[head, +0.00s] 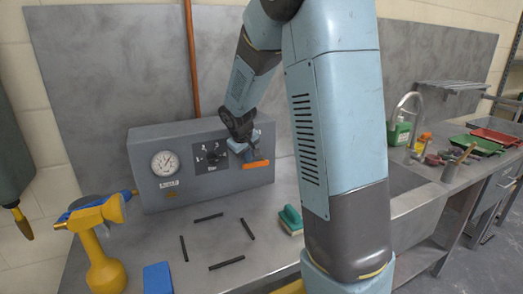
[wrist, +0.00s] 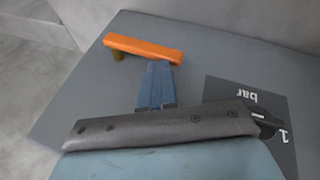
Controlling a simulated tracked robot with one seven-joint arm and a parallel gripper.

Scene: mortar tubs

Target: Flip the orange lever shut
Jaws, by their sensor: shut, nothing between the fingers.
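The orange lever (head: 258,164) is on the front face of a grey box (head: 155,196), at its right side, and lies about level in the head view. In the wrist view the orange lever (wrist: 140,47) is a straight bar with a brass-coloured stub under its left end. My gripper (head: 253,155) is shut and empty, just above the lever in the head view. In the wrist view my blue fingertips (wrist: 158,66) reach close to the lever's right end. I cannot tell if they touch it.
The box carries a round gauge (head: 165,163) and a dark dial plate (head: 211,157). A sink with a tap (head: 403,105) is at the right.

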